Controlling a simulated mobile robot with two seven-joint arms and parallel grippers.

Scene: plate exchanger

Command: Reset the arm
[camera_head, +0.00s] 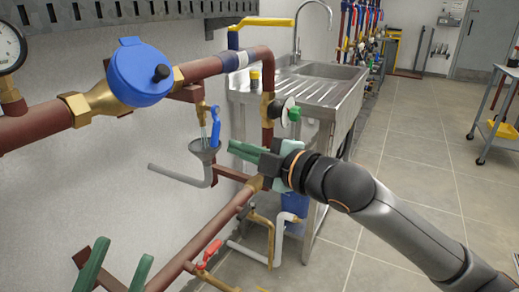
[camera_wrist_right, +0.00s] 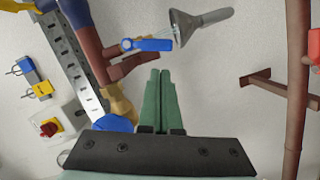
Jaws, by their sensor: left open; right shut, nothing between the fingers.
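My right arm reaches in from the right in the head view. Its gripper (camera_head: 236,149) has green fingers lying together, with nothing between them. They point left, close to the grey funnel (camera_head: 205,152) and the small blue valve handle (camera_head: 215,126). In the right wrist view the shut fingers (camera_wrist_right: 160,74) point up toward the blue handle (camera_wrist_right: 152,45) and the funnel (camera_wrist_right: 186,26), with a gap visible in the picture. My left gripper (camera_head: 122,252) shows at the bottom left of the head view, its two green fingers apart and empty. Its arm is out of frame.
Brown pipes carry a large blue round cap (camera_head: 140,72), a yellow lever (camera_head: 262,22) and a red lever (camera_head: 208,254). A pressure gauge (camera_head: 8,48) is at upper left. A steel sink (camera_head: 318,85) stands behind. The tiled floor (camera_head: 410,150) at right is open, with a cart (camera_head: 495,130) beyond.

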